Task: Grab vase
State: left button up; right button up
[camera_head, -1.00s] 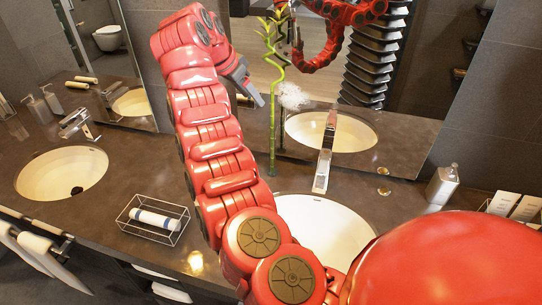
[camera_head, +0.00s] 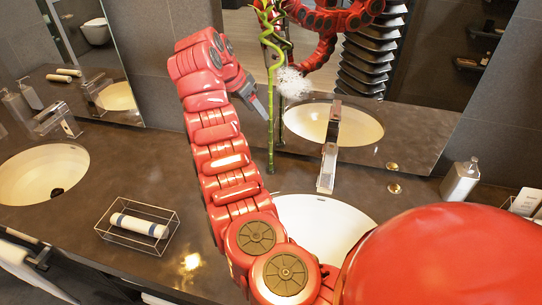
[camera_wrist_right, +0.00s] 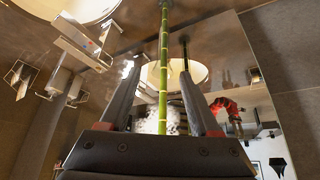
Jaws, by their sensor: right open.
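A tall green bamboo stalk (camera_head: 271,130) with a spiral top stands upright on the counter behind the right sink. A pale, fluffy white patch (camera_head: 292,84) shows beside it. I cannot make out a clear vase body around the stalk. My right gripper (camera_head: 258,103) is open, just left of the stalk at mid-height. In the right wrist view, the stalk (camera_wrist_right: 164,65) runs between the two open fingers of the gripper (camera_wrist_right: 161,85); I cannot tell whether it is within their reach or beyond the tips. My left gripper is not in view.
A chrome faucet (camera_head: 329,160) stands right of the stalk, beside the right sink (camera_head: 325,212). The mirror (camera_head: 405,125) behind reflects my red arm. A wire basket with a rolled towel (camera_head: 140,225) is at left; a soap dispenser (camera_head: 460,180) is at right.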

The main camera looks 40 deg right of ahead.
aim_at(270, 129)
jog(key=p+x, duration=0.1)
jog(key=x, duration=0.5)
jog(key=shift+w+d+f+p, duration=0.1)
jog(key=shift+w+p, duration=0.05)
jog(key=shift+p, duration=0.25)
jog(key=shift+f, duration=0.15)
jog(key=shift+d+f+p, duration=0.25)
jog(key=shift+f+p, duration=0.15)
jog(key=shift+p, duration=0.15)
jog(key=p+x, duration=0.2)
jog(key=x, duration=0.2)
jog(key=shift+w+a, duration=0.15)
jog(key=shift+f, duration=0.3)
jog(key=shift+c, duration=1.1)
grip_shut()
